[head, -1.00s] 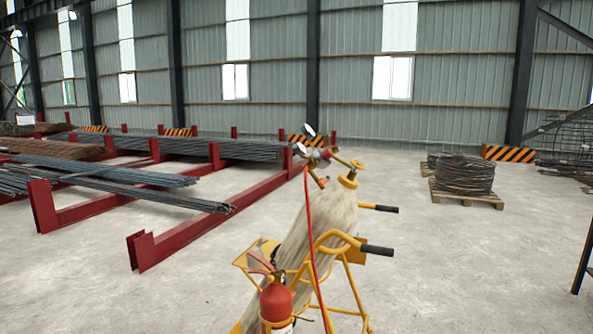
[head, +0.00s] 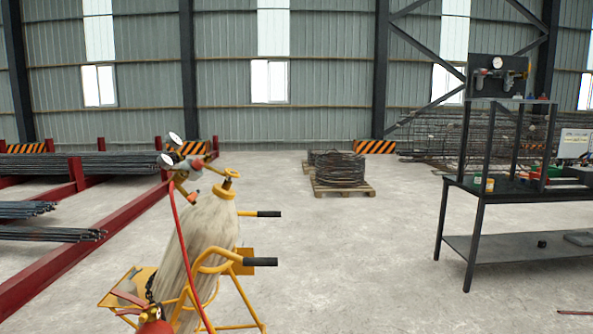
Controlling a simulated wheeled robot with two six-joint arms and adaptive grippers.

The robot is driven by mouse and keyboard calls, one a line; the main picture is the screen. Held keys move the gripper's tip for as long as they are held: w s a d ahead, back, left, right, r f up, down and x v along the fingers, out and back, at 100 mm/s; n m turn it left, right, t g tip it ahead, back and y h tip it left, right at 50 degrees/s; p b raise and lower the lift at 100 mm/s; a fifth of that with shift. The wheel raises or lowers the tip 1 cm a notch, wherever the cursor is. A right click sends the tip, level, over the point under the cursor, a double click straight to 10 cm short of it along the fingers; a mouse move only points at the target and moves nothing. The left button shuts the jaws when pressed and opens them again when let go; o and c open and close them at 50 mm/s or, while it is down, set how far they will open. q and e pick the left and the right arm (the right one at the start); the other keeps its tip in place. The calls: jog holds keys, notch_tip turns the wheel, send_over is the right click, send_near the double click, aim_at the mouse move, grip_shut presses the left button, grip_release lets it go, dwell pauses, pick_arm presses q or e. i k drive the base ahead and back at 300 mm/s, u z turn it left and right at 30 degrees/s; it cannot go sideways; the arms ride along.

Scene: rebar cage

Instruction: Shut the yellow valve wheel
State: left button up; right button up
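A small yellow ring that looks like the valve wheel (head: 231,172) sits on top of a pale gas cylinder (head: 207,230) in the head view, left of centre. The cylinder leans in a yellow cart (head: 243,295) with black handle grips. A regulator with two gauges (head: 178,160) is beside the valve, and a red hose (head: 179,235) hangs from it. How far the wheel is turned cannot be told. Neither of my grippers is in view.
A red fire extinguisher (head: 155,327) is at the cart's foot. Red racks (head: 90,250) with rebar stand at the left. A dark workbench (head: 520,190) with a gauge panel (head: 497,76) is at the right. A coil pallet (head: 343,190) lies behind clear floor.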

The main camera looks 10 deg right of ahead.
aim_at(233, 173)
jog(key=z, duration=0.5)
jog(key=i, duration=0.95)
jog(key=u, duration=0.55)
jog(key=i, duration=0.8)
jog(key=u, duration=0.75)
